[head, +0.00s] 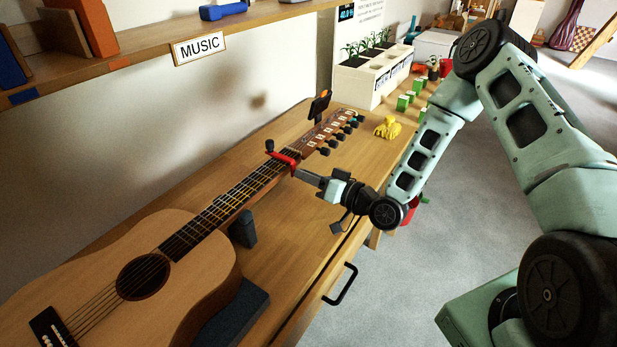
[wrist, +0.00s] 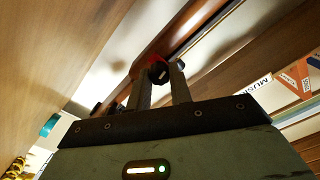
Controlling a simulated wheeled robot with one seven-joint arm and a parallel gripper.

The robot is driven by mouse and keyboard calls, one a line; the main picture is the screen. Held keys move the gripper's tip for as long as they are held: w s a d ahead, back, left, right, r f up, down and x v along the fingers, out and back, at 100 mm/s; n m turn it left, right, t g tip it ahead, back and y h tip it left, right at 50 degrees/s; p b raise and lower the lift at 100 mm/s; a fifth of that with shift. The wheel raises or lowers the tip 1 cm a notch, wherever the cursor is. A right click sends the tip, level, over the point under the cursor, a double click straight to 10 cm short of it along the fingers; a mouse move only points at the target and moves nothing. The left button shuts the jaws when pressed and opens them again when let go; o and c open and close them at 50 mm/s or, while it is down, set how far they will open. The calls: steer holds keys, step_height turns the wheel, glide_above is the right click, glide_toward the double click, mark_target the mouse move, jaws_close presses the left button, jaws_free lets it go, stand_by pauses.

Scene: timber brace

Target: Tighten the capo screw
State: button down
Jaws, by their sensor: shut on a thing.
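An acoustic guitar (head: 130,258) lies on its back on the wooden workbench, its neck running up to the headstock. A red capo (head: 284,158) is clamped across the neck near the headstock. My gripper (head: 296,172) reaches in from the right at the near side of the neck. In the wrist view, my gripper's two fingers (wrist: 161,76) are shut on the dark capo screw (wrist: 158,72), just below the red capo body (wrist: 154,59). In the head view the screw is hidden at the fingertips.
A dark clip-on device (head: 319,104) sits on the headstock. Dark support blocks (head: 243,229) stand beside the guitar. A yellow object (head: 388,128) and a white planter (head: 371,77) are farther back. A shelf with a MUSIC sign (head: 199,47) overhangs the bench. Grey floor lies right of the bench.

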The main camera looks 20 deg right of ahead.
steer(key=shift+f+m+b, duration=0.15)
steer(key=shift+m+b, duration=0.55)
steer(key=shift+m, duration=4.4)
steer(key=shift+f+m+b, duration=0.1)
steer(key=shift+m+b, duration=0.6)
steer(key=shift+m, duration=4.4)
steer(key=c, duration=1.3)
jaws_free()
steer(key=shift+o, duration=0.2)
steer(key=shift+d, duration=0.1)
